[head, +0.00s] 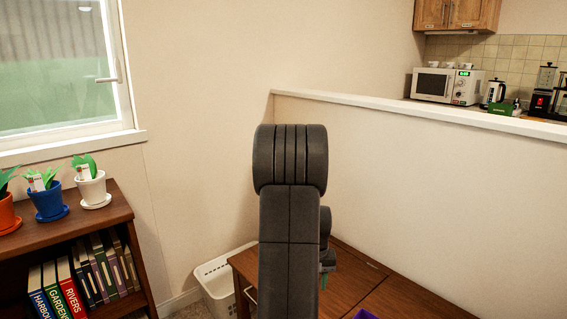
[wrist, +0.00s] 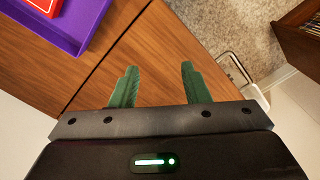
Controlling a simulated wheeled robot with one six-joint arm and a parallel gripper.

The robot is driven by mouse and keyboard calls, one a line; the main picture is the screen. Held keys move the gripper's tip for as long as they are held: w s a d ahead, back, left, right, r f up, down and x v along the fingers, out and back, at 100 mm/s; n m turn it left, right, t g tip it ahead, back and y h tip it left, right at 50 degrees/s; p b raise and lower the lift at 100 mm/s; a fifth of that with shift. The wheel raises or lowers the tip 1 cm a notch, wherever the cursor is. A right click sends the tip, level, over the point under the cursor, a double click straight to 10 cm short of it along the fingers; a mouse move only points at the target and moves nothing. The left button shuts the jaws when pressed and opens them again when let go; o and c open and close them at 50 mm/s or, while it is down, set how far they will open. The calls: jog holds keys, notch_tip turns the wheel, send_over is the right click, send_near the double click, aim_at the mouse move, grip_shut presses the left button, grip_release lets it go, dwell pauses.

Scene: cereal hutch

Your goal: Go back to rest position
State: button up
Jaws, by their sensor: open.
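My gripper (wrist: 159,86) shows in the wrist view with its two green fingers spread apart and nothing between them. It is above the brown wooden hutch top (wrist: 135,58), which also shows in the head view (head: 395,297). In the head view my dark arm stands upright in the middle and hides part of the hutch; the fingers cannot be made out clearly there.
A purple tray (wrist: 88,38) with a red item (wrist: 43,5) lies on the wooden top. A white basket (head: 215,278) stands on the floor beside it. A bookshelf (head: 120,210) with potted plants is at left. A half wall (head: 440,170) runs along the right.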

jog(key=shift+s+d+r, duration=0.1)
jog(key=shift+s+d, duration=0.15)
jog(key=shift+d, duration=0.55)
jog(key=shift+s+d, duration=0.3)
jog(key=shift+d, duration=0.55)
jog(key=shift+s+d+r, duration=0.1)
jog(key=shift+s+d, duration=0.15)
jog(key=shift+d, duration=0.55)
